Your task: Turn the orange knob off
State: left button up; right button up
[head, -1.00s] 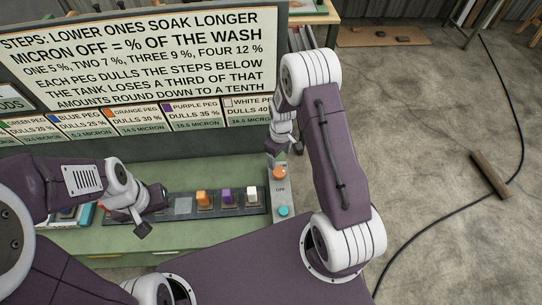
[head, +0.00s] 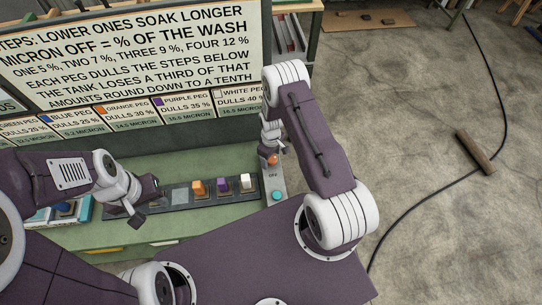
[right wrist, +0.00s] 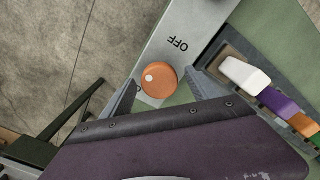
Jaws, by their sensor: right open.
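The orange knob (right wrist: 159,81) is round, with a pale dot near its left edge in the right wrist view. It sits on a grey panel strip (right wrist: 190,25) beside the printed word OFF. In the head view the knob (head: 272,160) is partly covered from above by my right gripper (head: 271,146). In the right wrist view my right gripper (right wrist: 164,92) is open, with one finger on each side of the knob. I cannot tell whether the fingers touch it. My left gripper (head: 142,206) hangs over the bench at left, away from the knob; its jaw state is unclear.
A teal button (head: 277,196) is at the near end of the panel strip. A dark rack with orange (head: 198,187), purple (head: 222,184) and white (head: 246,181) pegs stands just left of it. A large sign (head: 130,55) rises behind the bench. Open floor lies right.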

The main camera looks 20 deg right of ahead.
jog(key=shift+w, duration=0.1)
jog(key=c, duration=1.4)
jog(key=shift+o, duration=0.2)
